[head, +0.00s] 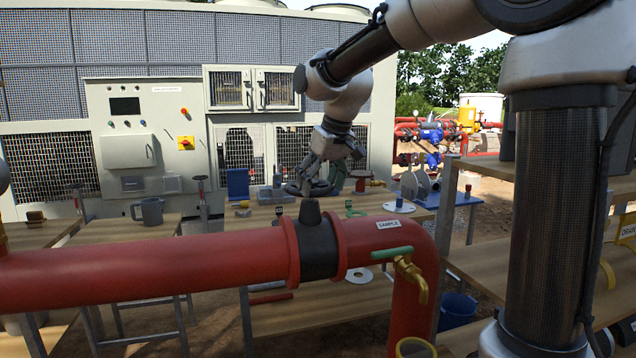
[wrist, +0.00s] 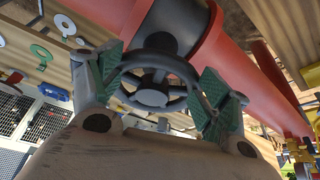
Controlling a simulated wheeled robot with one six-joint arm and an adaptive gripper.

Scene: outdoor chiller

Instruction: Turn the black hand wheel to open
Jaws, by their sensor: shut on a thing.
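The black hand wheel (head: 322,189) sits on top of a dark valve body (head: 317,250) in the red pipe (head: 150,262). My gripper (head: 325,168) is above the wheel in the head view and points down at it. In the wrist view the wheel (wrist: 153,98) lies between the two green-padded fingers of my gripper (wrist: 158,68). The fingers are shut on opposite sides of its rim. The dark valve body (wrist: 172,25) shows beyond the wheel. In the head view the fingertips partly cover the wheel, and the exact contact is too small to tell.
A brass tap with a green handle (head: 394,253) stands on the pipe at the right, near a "SAMPLE" label (head: 388,224). Wooden benches (head: 258,216) with small parts and a grey mug (head: 150,211) lie behind the pipe. A blue bucket (head: 457,311) stands lower right.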

